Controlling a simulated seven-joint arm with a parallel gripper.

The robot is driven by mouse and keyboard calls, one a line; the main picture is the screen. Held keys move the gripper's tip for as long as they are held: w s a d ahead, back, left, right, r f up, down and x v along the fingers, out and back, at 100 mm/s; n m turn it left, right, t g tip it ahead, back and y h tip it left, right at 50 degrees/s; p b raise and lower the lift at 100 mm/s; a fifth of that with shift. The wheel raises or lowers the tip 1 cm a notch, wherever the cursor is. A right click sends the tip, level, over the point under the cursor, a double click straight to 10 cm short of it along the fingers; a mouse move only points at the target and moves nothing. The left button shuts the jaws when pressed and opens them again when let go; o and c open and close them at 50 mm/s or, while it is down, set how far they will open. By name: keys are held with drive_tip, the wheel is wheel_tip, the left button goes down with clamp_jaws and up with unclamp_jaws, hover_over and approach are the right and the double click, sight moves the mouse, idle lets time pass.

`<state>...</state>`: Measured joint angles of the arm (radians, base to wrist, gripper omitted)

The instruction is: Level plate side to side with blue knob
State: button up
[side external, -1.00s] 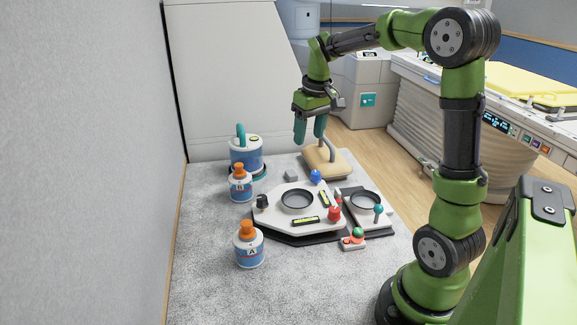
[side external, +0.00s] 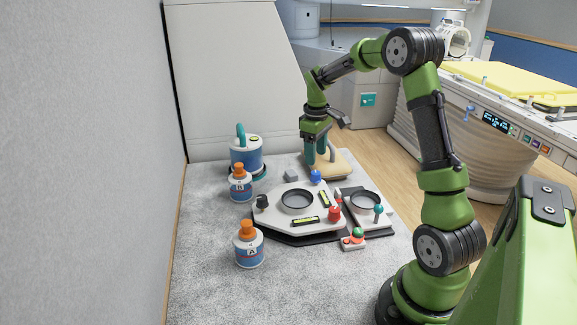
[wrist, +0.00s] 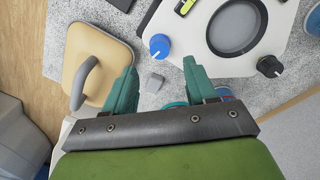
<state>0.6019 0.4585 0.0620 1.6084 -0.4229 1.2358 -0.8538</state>
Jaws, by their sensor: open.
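The white plate (side external: 280,210) carries a round dark dish, two yellow-green bubble levels (side external: 305,221) (side external: 325,199), and blue (side external: 316,175), black (side external: 262,201) and red (side external: 334,213) knobs. The bubble positions are too small to read. My gripper (side external: 320,162) is open and empty, pointing down above and behind the blue knob. In the wrist view, the blue knob (wrist: 160,46) lies just beyond the gap between my green fingertips (wrist: 160,68), apart from both. The plate (wrist: 285,40) and black knob (wrist: 270,66) show at upper right.
A tan block with a grey handle (side external: 325,166) stands close behind my gripper. Bottles A (side external: 249,250) and B (side external: 240,187) and a blue canister (side external: 246,157) stand left. A smaller unit (side external: 380,223) adjoins the plate's right.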

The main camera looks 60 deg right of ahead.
sight(315, 172)
wheel_tip(315, 172, down, 6)
drive_tip(key=shift+d+f, duration=0.15)
drive_tip(key=shift+f, duration=0.1)
clamp_jaws()
idle(0.4)
drive_tip(key=shift+m, duration=3.2)
